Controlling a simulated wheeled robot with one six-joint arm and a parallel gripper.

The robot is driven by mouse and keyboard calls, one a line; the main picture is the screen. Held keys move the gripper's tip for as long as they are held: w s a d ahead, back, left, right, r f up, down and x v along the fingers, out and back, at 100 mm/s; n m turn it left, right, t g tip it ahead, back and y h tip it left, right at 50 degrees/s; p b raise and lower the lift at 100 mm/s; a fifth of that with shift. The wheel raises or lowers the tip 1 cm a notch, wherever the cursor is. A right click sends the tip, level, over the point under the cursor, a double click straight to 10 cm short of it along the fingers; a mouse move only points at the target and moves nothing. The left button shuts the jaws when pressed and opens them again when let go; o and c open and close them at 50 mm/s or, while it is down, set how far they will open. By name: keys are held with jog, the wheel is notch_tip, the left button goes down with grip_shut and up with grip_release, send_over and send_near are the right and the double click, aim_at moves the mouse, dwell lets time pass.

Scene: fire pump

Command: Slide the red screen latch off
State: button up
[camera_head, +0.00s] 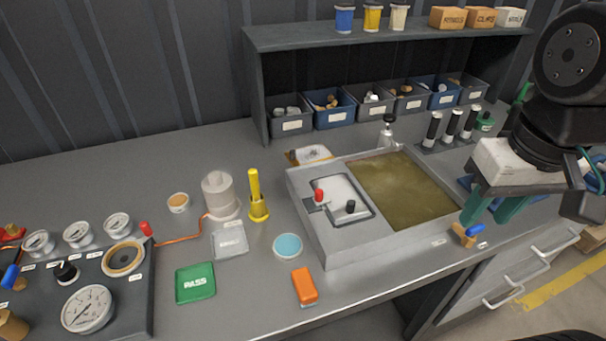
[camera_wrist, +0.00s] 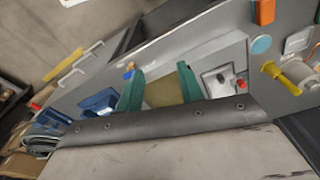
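The red screen latch (camera_head: 319,195) is a small red knob on the grey panel at the left of the tank (camera_head: 300,185), beside a black knob (camera_head: 350,207). The red knob also shows small in the wrist view (camera_wrist: 241,84), right of the fingers. The tank's right part holds murky yellow-brown water (camera_head: 400,188). My gripper (camera_head: 487,212) has green fingers and is above the bench's right side, right of the tank and well apart from the latch. In the wrist view its two fingers (camera_wrist: 158,88) are spread with nothing between them.
An orange block (camera_head: 304,287), a blue-topped disc (camera_head: 287,246) and a green PASS tray (camera_head: 195,283) lie in front and left of the tank. A brass valve with a blue handle (camera_head: 466,233) sits at its right front. Shelf bins (camera_head: 335,108) stand behind.

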jog(key=w+a, duration=0.9)
jog(key=w, duration=0.3)
jog(key=g, duration=0.1)
send_over(319, 190)
notch_tip(319, 190, down, 4)
jog(key=shift+s+d+f, duration=0.1)
jog(key=shift+d+f, duration=0.05)
jog(key=shift+f, duration=0.4)
notch_tip(319, 190, down, 7)
jog(key=shift+f, duration=0.15)
